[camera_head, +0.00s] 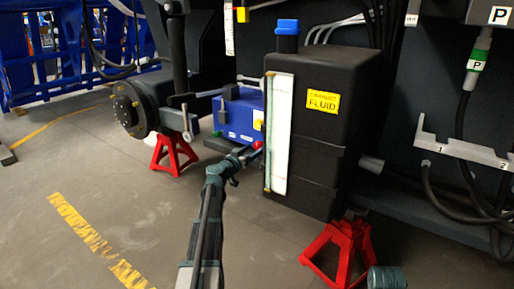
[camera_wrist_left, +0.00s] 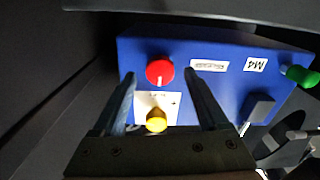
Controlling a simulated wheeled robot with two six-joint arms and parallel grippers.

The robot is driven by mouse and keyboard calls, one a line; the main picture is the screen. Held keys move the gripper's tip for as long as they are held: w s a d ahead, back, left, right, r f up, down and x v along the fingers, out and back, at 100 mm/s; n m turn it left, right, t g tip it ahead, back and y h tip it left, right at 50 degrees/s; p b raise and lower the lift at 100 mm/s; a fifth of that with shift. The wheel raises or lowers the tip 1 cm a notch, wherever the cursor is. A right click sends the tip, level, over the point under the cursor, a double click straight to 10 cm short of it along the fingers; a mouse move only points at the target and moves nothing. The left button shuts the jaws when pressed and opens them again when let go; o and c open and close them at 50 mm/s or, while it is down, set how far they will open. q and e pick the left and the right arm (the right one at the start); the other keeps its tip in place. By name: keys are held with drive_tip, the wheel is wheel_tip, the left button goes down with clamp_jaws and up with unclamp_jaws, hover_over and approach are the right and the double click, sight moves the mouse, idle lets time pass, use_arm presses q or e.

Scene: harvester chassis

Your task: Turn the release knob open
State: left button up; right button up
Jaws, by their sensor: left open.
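A blue box (camera_head: 240,112) sits low beside the black fluid tank. In the left wrist view the blue box (camera_wrist_left: 225,92) carries a red knob (camera_wrist_left: 160,71) with a white pointer mark pointing down, and a yellow knob (camera_wrist_left: 156,121) below it on a white label. No readable label names either one as the release knob. My left gripper (camera_wrist_left: 159,76) is open, its fingers either side of the red knob; contact is unclear. In the head view my left gripper (camera_head: 246,154) is at the box's front, beside the tank.
The black tank (camera_head: 318,120) with a yellow fluid label stands close to the right of my left gripper. Red stands (camera_head: 173,153) rest on the floor. A green knob (camera_wrist_left: 301,76) and a black block (camera_wrist_left: 258,107) project from the box. The floor at front left is clear.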

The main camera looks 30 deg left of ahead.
use_arm(q)
drive_tip(key=shift+w, duration=1.4)
clamp_jaws()
